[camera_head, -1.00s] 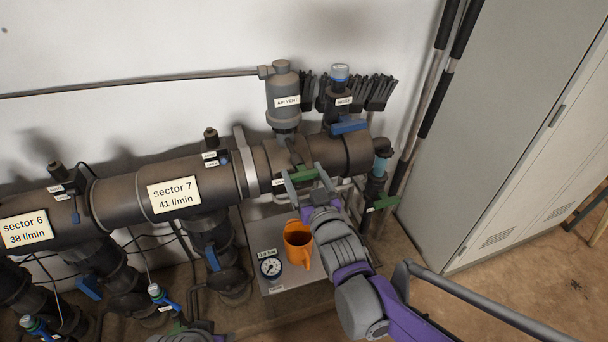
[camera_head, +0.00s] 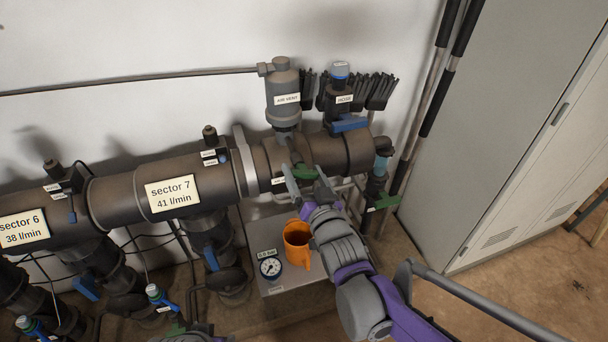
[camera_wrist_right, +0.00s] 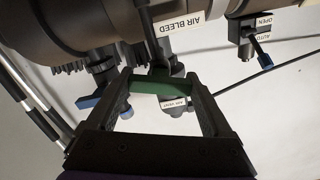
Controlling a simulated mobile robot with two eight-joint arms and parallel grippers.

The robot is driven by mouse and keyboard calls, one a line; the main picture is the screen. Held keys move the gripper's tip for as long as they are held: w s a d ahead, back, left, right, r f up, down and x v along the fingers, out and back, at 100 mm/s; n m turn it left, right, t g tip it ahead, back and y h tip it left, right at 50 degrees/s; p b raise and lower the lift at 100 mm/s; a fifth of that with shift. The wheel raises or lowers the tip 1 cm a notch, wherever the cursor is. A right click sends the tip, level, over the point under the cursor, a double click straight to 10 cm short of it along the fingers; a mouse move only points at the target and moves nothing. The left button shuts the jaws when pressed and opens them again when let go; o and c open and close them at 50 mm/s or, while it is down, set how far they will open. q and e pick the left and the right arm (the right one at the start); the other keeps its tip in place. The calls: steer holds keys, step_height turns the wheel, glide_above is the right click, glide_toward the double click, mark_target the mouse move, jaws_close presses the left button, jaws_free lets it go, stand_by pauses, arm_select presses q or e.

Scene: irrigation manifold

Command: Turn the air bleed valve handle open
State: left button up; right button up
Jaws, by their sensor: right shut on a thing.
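In the right wrist view the handle (camera_wrist_right: 163,87) lies crosswise between the two fingertips of my right gripper (camera_wrist_right: 162,84), with a finger against each end. The valve's stem runs from the handle toward the pipe. The AIR BLEED label (camera_wrist_right: 181,18) shows beside it.
Another green handle (camera_head: 384,202) is on the right-hand pipe. The air vent (camera_head: 283,95) rises above. A grey cabinet (camera_head: 520,110) stands at right.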

steer(key=m+b, duration=0.1)
steer(key=m, duration=0.2)
steer(key=shift+f+m, duration=0.1)
steer(key=shift+m, duration=0.3)
steer(key=m+b, duration=0.1)
steer(key=m, duration=0.2)
steer(key=shift+m, duration=0.3)
steer(key=m+b, duration=0.2)
steer(key=m, duration=0.2)
steer(key=shift+m+b, duration=0.6)
steer(key=shift+m, duration=0.7)
steer(key=o, duration=1.1)
steer(key=shift+o, duration=0.2)
steer(key=p+v, duration=0.1)
steer(key=v, duration=0.9)
steer(key=shift+s+p, duration=0.35)
steer(key=shift+s, duration=0.05)
steer(key=shift+d, duration=0.15)
